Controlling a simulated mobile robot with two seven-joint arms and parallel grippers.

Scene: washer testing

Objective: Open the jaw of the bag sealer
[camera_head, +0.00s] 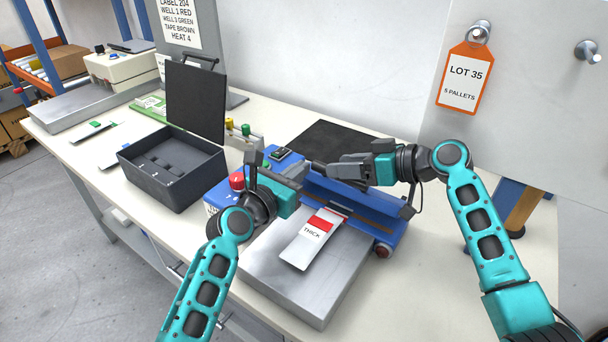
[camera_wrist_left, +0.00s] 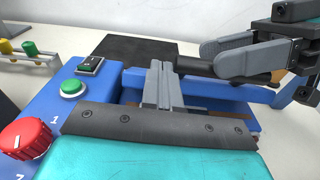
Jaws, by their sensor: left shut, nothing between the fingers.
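The blue bag sealer (camera_head: 362,212) stands on the bench; its long upper jaw (camera_wrist_left: 222,90) lies roughly level, low over the base. A dark handle (camera_wrist_left: 195,66) sticks out at its back. My right gripper (camera_head: 335,170) is at this handle, its fingertips (camera_wrist_left: 218,54) beside or around it; whether they clamp it is unclear. My left gripper (camera_head: 298,172) is shut and empty, above the sealer's left part; its fingers (camera_wrist_left: 162,85) hide part of the jaw. A white and red bag marked THICK (camera_head: 312,235) lies at the sealer's front.
A red knob (camera_head: 237,181) and a green button (camera_wrist_left: 73,88) are on the sealer's left end. A metal platform (camera_head: 290,285) lies in front. An open dark case (camera_head: 172,170) stands at left, a black mat (camera_head: 335,142) behind. A LOT 35 tag (camera_head: 464,78) hangs at right.

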